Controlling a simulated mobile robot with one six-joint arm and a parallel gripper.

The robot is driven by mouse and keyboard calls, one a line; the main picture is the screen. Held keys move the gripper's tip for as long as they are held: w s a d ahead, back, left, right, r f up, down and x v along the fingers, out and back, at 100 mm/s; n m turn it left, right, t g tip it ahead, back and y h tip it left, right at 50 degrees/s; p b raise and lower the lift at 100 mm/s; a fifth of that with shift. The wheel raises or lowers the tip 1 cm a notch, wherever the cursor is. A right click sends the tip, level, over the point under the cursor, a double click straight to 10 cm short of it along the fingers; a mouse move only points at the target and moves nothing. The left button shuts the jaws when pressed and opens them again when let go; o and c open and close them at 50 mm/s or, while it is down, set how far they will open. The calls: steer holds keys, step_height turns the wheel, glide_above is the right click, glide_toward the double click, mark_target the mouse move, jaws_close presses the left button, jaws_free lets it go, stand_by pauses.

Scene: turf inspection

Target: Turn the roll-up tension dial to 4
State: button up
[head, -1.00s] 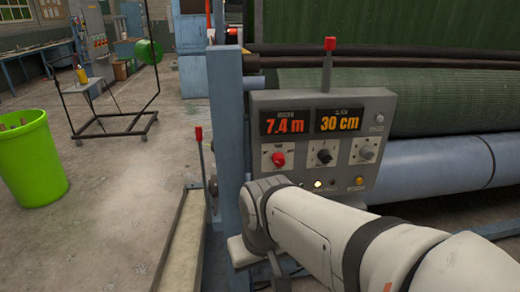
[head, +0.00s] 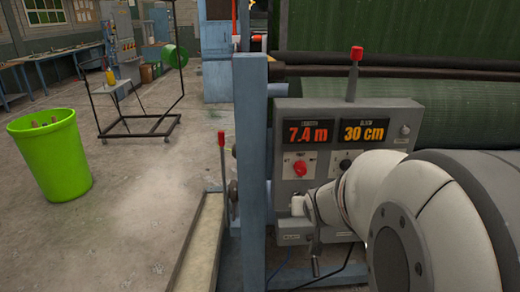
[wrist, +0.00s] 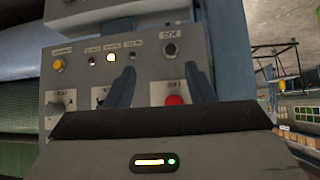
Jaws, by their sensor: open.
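The grey control panel (head: 284,190) carries a row of dials below two displays reading 7.4 m and 30 cm. The red knob (head: 300,168) is at left and the black knob (head: 345,164) beside it; my arm hides the third. I cannot read which is the roll-up tension dial. In the wrist view the panel looks upside down, with the red knob (wrist: 175,100), black knob (wrist: 101,95) and grey knob (wrist: 57,108). My gripper (wrist: 163,80) is open, its fingers appearing on either side of the red knob; contact cannot be told. Its fingers are not clear in the head view.
A blue post (head: 252,160) stands left of the panel, with a red-tipped lever (head: 222,150) beside it. Another red-topped lever (head: 355,70) rises above the panel. A green bin (head: 50,155) and wire cart (head: 140,110) stand on open floor at left.

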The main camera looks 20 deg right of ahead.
steer(key=shift+o, duration=0.4)
steer(key=w+d+m+t+h, duration=0.1)
steer(key=w+d+t, duration=0.2)
steer(key=d, duration=0.6)
steer(key=shift+w+d+r+m+t, duration=0.2)
steer(key=shift+w+d+m+t, duration=0.1)
steer(key=shift+w+t, duration=0.1)
steer(key=s+d+m+t, duration=0.1)
steer(key=d+t, duration=0.3)
steer(key=d, duration=0.2)
steer(key=r+p+x, duration=0.1)
steer(key=x, duration=0.6)
steer(key=shift+w+d+r+t+p, duration=0.15)
steer(key=shift+d+r+t+p, duration=0.15)
steer(key=shift+r+p, duration=0.1)
steer(key=c, duration=1)
